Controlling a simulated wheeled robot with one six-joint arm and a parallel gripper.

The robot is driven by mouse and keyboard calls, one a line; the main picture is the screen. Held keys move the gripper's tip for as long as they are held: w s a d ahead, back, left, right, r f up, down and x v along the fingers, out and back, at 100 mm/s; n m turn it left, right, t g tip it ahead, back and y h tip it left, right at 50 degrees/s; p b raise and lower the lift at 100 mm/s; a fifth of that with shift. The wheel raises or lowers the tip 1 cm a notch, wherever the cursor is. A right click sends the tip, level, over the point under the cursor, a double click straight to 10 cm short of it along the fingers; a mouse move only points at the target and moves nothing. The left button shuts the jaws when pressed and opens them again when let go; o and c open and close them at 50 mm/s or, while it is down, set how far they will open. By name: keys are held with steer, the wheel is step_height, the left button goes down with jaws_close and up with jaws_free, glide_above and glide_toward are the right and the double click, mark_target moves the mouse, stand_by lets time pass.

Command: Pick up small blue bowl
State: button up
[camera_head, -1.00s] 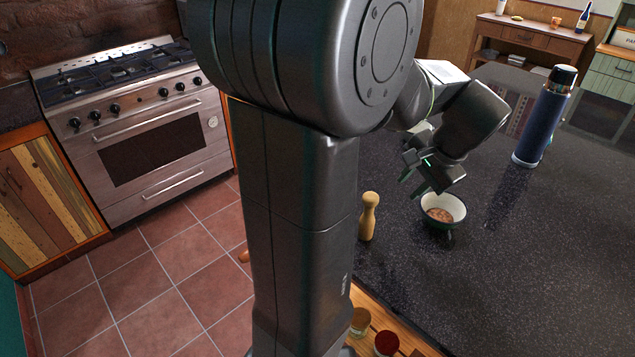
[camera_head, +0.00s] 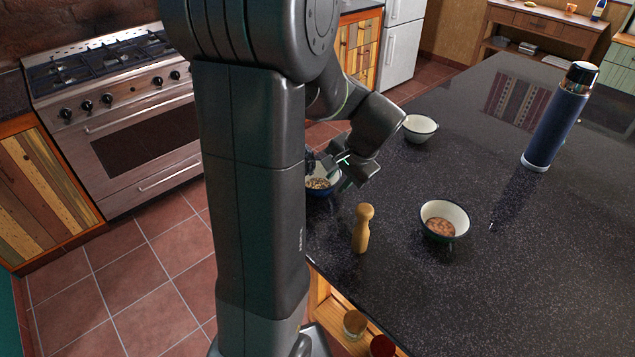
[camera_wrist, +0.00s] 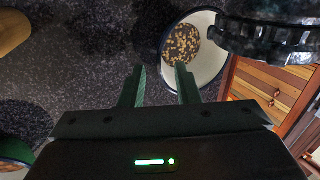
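The small blue bowl (camera_head: 326,190), dark blue outside with brown and yellow bits inside, stands near the counter's left edge, partly hidden by my column. In the wrist view its white inner wall (camera_wrist: 211,66) is at the upper middle, past the fingers. My gripper (camera_head: 338,168) is above and beside this bowl. In the wrist view my gripper (camera_wrist: 160,76) is open, with nothing between its fingers. The right finger overlaps the bowl's near rim in the picture; I cannot tell whether they touch.
A wooden mill (camera_head: 362,229) stands close in front of the bowl. A bowl with brown contents (camera_head: 445,219) and a pale, empty-looking bowl (camera_head: 420,129) stand to the right. A dark patterned object (camera_wrist: 268,40) adjoins the blue bowl. A blue flask (camera_head: 557,120) is farther right.

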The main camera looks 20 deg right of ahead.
mark_target(335, 185)
steer(key=x, duration=0.5)
steer(key=shift+p, duration=0.4)
steer(key=shift+s, duration=0.1)
steer(key=shift+c, duration=0.2)
steer(key=shift+r, duration=0.1)
jaws_close()
